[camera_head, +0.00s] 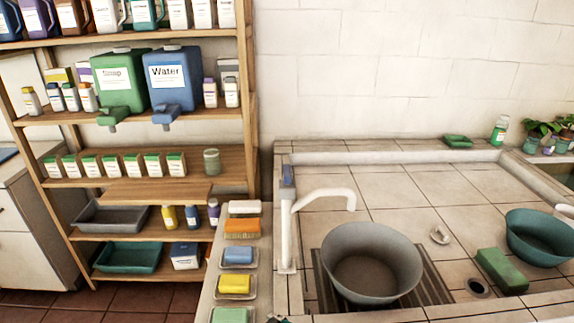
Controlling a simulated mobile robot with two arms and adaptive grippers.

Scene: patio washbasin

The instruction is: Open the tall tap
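The tall tap (287,232) is white and stands upright at the left edge of the tiled basin. Its curved spout (326,194) reaches right, over the back of a grey bucket (371,262). A blue piece, seemingly its handle (288,176), sits at the top of the post. No water shows at the spout. The bucket stands on a dark slatted grate (436,288). Neither of my grippers can be made out in this view. A small dark bit at the bottom edge is too cut off to identify.
Soap bars in dishes, including a yellow one (234,285), line the ledge left of the tap. A wooden shelf (160,191) with containers stands farther left. On the basin are a green block (501,270), a teal bowl (540,237) and a small metal fitting (440,235).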

